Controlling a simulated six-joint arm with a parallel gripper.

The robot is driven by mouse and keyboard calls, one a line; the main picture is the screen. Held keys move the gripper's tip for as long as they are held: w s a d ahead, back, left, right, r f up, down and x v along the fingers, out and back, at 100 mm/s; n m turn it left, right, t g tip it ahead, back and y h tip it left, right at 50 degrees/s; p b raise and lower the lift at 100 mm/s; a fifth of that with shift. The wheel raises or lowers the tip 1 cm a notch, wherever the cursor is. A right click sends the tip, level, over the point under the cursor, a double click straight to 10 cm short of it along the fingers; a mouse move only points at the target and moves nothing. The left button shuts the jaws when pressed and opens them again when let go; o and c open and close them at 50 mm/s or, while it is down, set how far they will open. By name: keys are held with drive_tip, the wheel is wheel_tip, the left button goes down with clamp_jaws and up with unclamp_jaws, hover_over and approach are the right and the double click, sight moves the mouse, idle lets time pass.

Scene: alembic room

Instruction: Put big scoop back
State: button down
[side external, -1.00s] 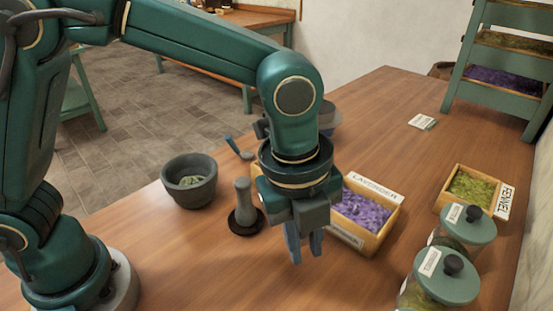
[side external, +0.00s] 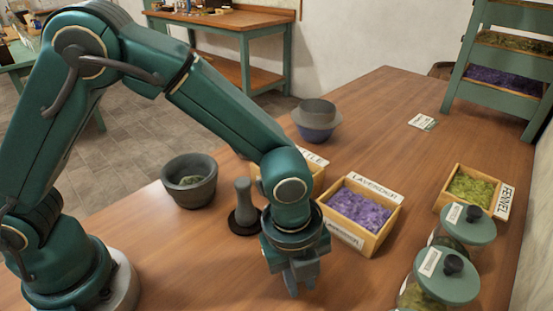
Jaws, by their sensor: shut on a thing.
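My gripper (side external: 293,279) points down over the front middle of the table, to the left of the lavender box. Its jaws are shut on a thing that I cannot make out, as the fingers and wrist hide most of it. I cannot clearly see a big scoop in the now view. The lavender box (side external: 387,227) is wooden, holds purple flowers and has white labels. A second wooden box with a partly covered label (side external: 312,157) stands behind my forearm. The fennel box (side external: 482,209) holds green herbs at the right.
A grey mortar (side external: 188,184) and an upright pestle (side external: 244,196) stand left of my gripper. Two lidded glass jars (side external: 447,278) stand at front right. Stacked bowls (side external: 316,118) and a small card (side external: 422,122) are farther back. The back middle of the table (side external: 385,105) is clear.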

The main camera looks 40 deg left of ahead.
drive_tip(key=c, duration=0.8)
unclamp_jaws()
drive_tip(key=shift+f, duration=0.1)
wheel_tip(320, 180, up, 11)
drive_tip(key=s, duration=0.1)
drive_tip(key=s+a+r+n+t, duration=0.2)
drive_tip(key=s+a+n, duration=0.1)
drive_tip(key=a+n, duration=0.6)
drive_tip(key=s+a+r+n+t, duration=0.2)
drive_tip(key=s+a+n, duration=0.2)
drive_tip(key=a+n, duration=0.5)
drive_tip(key=shift+s+n+y, duration=0.2)
drive_tip(key=shift+n+y, duration=0.2)
drive_tip(key=shift+n, duration=2.4)
drive_tip(key=shift+a, duration=0.1)
